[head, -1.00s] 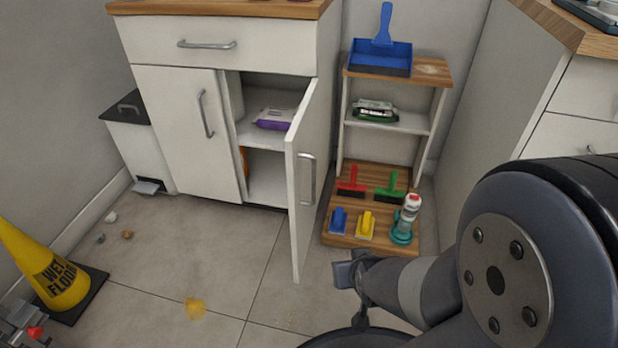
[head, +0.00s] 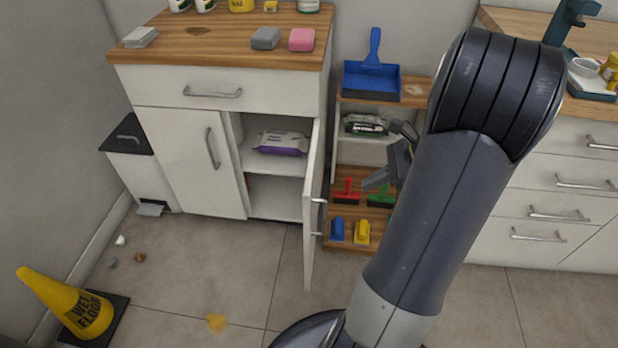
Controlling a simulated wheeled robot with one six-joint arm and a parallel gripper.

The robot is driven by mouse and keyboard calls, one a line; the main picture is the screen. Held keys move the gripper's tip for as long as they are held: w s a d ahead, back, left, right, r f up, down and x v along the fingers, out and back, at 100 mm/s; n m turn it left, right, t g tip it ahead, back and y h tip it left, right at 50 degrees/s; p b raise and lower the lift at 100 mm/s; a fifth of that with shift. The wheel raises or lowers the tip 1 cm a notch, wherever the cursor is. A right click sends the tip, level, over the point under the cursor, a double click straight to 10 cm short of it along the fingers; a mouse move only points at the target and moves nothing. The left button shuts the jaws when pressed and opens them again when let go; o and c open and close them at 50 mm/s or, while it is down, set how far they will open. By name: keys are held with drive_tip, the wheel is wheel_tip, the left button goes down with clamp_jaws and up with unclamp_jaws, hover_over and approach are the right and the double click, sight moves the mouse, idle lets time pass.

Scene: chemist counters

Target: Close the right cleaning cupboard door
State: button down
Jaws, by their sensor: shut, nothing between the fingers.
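The right cleaning cupboard door (head: 312,225) is white and stands open. It sticks out toward me from the cupboard's right side and shows nearly edge-on. Its metal handle (head: 318,202) is on the face turned right. My gripper (head: 373,183) is shut and empty, to the right of the door and apart from it, in front of the small shelf. My arm hides part of the shelf's right side. The left cupboard door (head: 190,160) is shut. A purple and white packet (head: 281,143) lies on the inner shelf.
The wooden-topped shelf (head: 415,92) beside the cupboard holds a blue dustpan (head: 371,80), with brushes and sponges below. The floor (head: 240,260) before the cupboard is mostly clear, with a yellow spill (head: 216,322).

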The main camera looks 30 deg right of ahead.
drive_tip(key=w+a+f+b, duration=0.5)
drive_tip(key=w+a+f, duration=0.1)
drive_tip(key=a, duration=0.3)
drive_tip(key=shift+f, duration=0.35)
drive_tip(key=shift+a, duration=0.1)
